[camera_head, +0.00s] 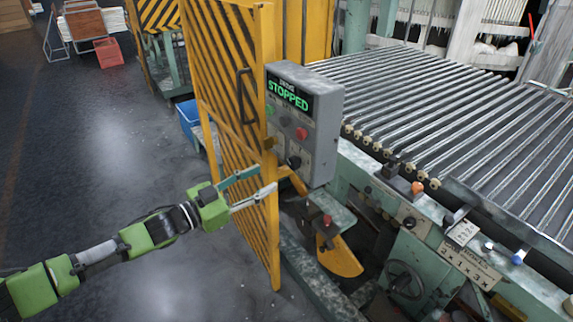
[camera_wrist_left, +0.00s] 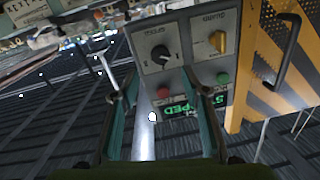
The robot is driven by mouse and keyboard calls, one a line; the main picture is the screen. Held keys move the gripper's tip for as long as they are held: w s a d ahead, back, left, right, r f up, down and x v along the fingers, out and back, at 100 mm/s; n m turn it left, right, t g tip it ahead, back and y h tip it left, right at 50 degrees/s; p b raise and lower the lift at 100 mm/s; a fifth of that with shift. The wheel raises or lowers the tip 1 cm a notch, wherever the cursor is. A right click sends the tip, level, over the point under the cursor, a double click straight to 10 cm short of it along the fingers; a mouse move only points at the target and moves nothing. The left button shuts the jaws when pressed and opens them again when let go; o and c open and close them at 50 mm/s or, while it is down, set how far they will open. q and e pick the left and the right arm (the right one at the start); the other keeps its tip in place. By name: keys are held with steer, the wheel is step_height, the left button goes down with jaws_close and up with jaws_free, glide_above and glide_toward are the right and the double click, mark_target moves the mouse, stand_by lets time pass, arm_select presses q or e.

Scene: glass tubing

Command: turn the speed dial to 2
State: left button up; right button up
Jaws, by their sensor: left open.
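The grey control box (camera_head: 325,125) stands beside the yellow guard, its display (camera_head: 289,95) reading STOPPED in green. The black speed dial (camera_head: 294,161) is low on its face; in the left wrist view the dial (camera_wrist_left: 160,55) appears upside down, with a white pointer mark. I cannot read which number it points to. My left gripper (camera_head: 266,179) is open and empty, below and left of the dial in the head view. In the left wrist view its fingers (camera_wrist_left: 158,80) spread on either side of the dial's column, apart from the dial. My right gripper is not in view.
A red button (camera_head: 302,133) and a green button (camera_head: 271,110) are near the dial. A yellow knob (camera_wrist_left: 218,40) is beside it. The striped yellow guard (camera_head: 225,75) with a black handle (camera_head: 246,97) stands left. A roller bed (camera_head: 450,120) extends right.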

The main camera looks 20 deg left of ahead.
mark_target(291, 165)
arm_select(q)
steer(key=p+x, duration=0.2)
steer(key=x, duration=0.6)
steer(key=shift+d+r, duration=0.1)
steer(key=shift+w+d, duration=0.2)
steer(key=shift+w, duration=0.2)
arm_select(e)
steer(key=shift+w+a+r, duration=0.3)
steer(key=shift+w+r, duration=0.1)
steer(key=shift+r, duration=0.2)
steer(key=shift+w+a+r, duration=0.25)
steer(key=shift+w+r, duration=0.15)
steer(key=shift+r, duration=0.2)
arm_select(q)
steer(key=c, duration=1.1)
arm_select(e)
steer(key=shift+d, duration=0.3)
